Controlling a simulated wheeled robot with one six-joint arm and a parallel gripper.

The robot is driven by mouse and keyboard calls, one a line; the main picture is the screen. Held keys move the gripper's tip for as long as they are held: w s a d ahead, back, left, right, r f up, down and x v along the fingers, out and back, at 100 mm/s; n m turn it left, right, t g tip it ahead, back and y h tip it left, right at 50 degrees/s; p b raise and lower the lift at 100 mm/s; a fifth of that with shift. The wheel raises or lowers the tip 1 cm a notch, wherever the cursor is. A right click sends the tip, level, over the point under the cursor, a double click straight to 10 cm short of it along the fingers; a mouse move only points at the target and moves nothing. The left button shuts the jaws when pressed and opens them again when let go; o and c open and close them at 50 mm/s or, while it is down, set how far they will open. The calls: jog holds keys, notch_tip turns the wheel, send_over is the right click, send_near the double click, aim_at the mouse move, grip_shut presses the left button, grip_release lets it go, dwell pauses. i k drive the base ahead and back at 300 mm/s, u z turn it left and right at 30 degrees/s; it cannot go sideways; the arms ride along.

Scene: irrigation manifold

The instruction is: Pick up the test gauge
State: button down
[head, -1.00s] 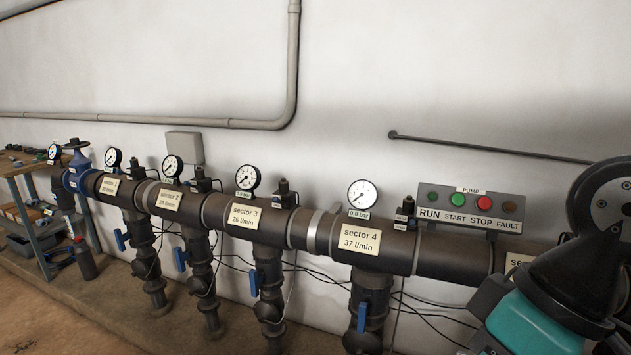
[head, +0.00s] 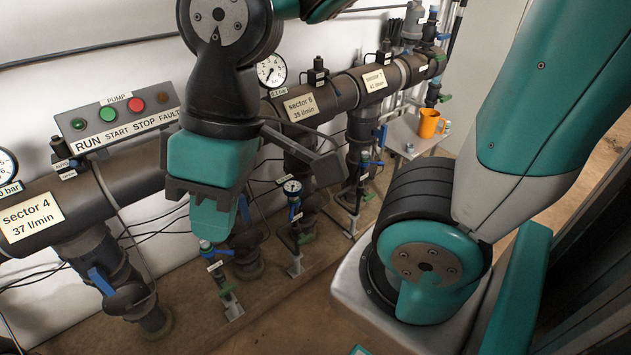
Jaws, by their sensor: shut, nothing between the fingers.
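A small round gauge with a white dial and dark rim (head: 292,187) stands on top of a thin riser with blue and green fittings, below the main pipe. It may be the test gauge; I cannot read a name on it. My gripper (head: 213,222) points down to the left of this gauge and apart from it. Its teal fingers are together with nothing held. Just below the fingertips is the top of another thin riser (head: 207,247), which carries no gauge. I cannot tell whether the fingers touch it.
The dark main pipe (head: 325,98) runs along the wall with larger gauges, one (head: 271,71) partly behind my arm. The pump panel (head: 120,118) is at left. Blue-handled valves hang below the pipe. Cables cross behind the risers.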

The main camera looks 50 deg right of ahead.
aim_at(293, 187)
jog(key=z, duration=2.45)
jog(key=i, duration=0.8)
